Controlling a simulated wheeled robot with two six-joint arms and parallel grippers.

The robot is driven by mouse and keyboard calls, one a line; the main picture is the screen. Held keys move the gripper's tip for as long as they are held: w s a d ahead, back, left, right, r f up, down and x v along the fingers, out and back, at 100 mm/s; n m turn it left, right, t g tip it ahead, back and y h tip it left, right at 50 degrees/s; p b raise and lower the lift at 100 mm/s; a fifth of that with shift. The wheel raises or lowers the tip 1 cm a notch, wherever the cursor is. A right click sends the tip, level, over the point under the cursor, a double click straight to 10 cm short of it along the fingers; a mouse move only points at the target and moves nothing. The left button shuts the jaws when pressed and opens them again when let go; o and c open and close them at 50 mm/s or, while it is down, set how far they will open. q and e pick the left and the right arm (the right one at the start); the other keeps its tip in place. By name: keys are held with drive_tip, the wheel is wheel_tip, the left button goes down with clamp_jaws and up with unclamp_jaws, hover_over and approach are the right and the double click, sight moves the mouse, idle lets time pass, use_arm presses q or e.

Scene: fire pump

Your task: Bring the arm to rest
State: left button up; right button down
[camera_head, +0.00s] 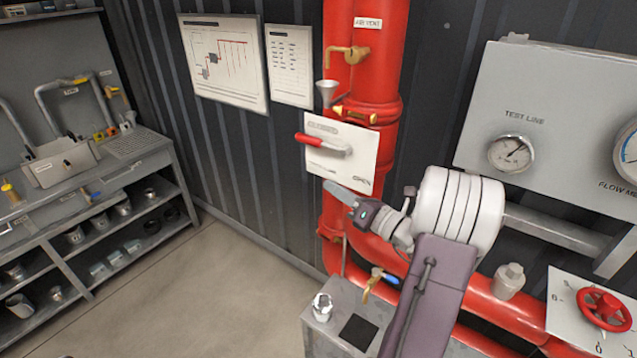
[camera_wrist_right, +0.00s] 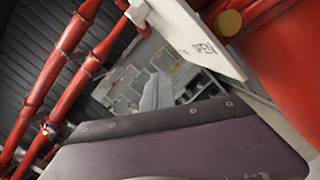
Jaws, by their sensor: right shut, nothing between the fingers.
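My right gripper (camera_head: 342,194) is shut and empty. It points left in the head view, just below the white lever plate marked OPEN (camera_head: 355,176). The plate carries a lever with a red handle (camera_head: 310,140), lying nearly level. My right arm reaches up from the bottom of the head view in front of the red pipes. In the right wrist view the gripper fingers (camera_wrist_right: 157,92) show in the middle, with nothing between them. The plate also shows in the right wrist view (camera_wrist_right: 195,35), close above the fingers. My left gripper is not in view.
A thick red pipe (camera_head: 365,60) stands behind the plate, with brass fittings and a funnel (camera_head: 327,93). A grey panel with gauges (camera_head: 560,110) and a red handwheel (camera_head: 605,308) are at right. A grey cabinet (camera_head: 325,335) stands below. The floor (camera_head: 220,290) at left is clear before the workbench (camera_head: 100,180).

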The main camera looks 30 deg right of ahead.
drive_tip(key=a+r+n+g+y, duration=0.2)
drive_tip(key=a+n+g+y, duration=0.35)
drive_tip(key=a, duration=1.25)
drive_tip(key=s+a+f+n+g+y, duration=0.2)
drive_tip(key=s+a+f+n+g, duration=0.15)
drive_tip(key=a, duration=0.25)
drive_tip(key=s+a+f+n+g+y, duration=0.2)
drive_tip(key=s+a+n+g, duration=0.15)
drive_tip(key=a, duration=0.35)
drive_tip(key=s+f+n+g+h, duration=0.85)
drive_tip(key=s+f+n, duration=0.45)
drive_tip(key=s+n, duration=0.2)
drive_tip(key=w+d+f+n+t+h, duration=0.1)
drive_tip(key=w+d+f+n+h, duration=0.1)
drive_tip(key=d+n, duration=0.4)
drive_tip(key=w+d+f+n+t+h, duration=0.2)
drive_tip(key=w+d+n+h, duration=0.1)
drive_tip(key=d+n, duration=0.3)
drive_tip(key=shift+w+d+f+t+h, duration=0.15)
drive_tip(key=shift+w+f+t+h, duration=0.2)
drive_tip(key=shift+w, duration=0.2)
